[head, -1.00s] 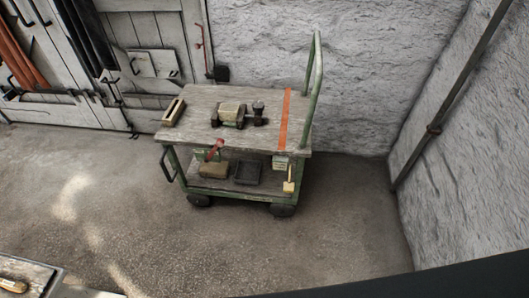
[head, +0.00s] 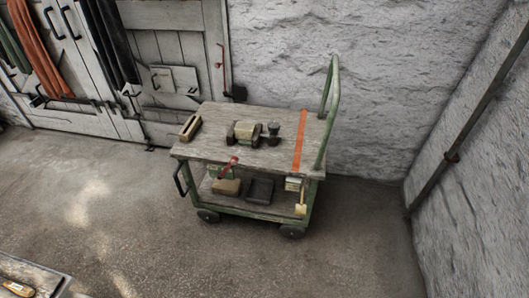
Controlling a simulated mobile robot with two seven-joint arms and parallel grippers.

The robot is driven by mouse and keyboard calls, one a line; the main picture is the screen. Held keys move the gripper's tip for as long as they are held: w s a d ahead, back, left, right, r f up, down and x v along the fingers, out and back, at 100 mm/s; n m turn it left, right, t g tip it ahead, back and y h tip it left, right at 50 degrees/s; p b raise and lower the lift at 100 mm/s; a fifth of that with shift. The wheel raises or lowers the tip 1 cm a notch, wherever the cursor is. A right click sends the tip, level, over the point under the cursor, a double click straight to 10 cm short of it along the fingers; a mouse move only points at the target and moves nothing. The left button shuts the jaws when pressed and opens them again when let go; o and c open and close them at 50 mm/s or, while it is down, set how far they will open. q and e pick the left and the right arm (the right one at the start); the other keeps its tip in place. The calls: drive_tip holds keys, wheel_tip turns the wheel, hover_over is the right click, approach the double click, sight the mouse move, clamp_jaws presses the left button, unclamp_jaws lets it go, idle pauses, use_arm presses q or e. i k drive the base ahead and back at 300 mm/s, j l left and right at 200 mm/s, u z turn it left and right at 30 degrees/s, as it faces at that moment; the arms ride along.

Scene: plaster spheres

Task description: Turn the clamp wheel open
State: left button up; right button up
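A small dark clamp-like device (head: 231,137) sits on the wooden top of a green cart (head: 220,156). A pale block (head: 246,131) sits in it, seemingly between dark jaws. A dark round knob or wheel (head: 273,130) is at its right end; it is too small to tell how far it is turned. Neither of my grippers is in view.
An orange strip (head: 300,140) crosses the cart top near its green handle (head: 334,105). A wooden box-like piece (head: 190,127) lies at the left end. A red lever (head: 230,164) juts from the front. Open floor (head: 130,220) lies before the cart.

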sight(273, 127)
drive_tip(key=i+z, duration=0.1)
drive_tip(key=z, duration=0.4)
drive_tip(key=i+j+z, duration=0.1)
drive_tip(key=z, duration=0.4)
drive_tip(key=i+j+z, duration=0.15)
drive_tip(key=j, duration=0.15)
drive_tip(key=i+j+z, duration=0.15)
drive_tip(key=j, duration=0.15)
drive_tip(key=j+z, duration=0.15)
drive_tip(key=j, duration=0.2)
drive_tip(key=i+j, duration=0.15)
drive_tip(key=j, duration=0.25)
drive_tip(key=i+j, duration=0.2)
drive_tip(key=j, duration=0.15)
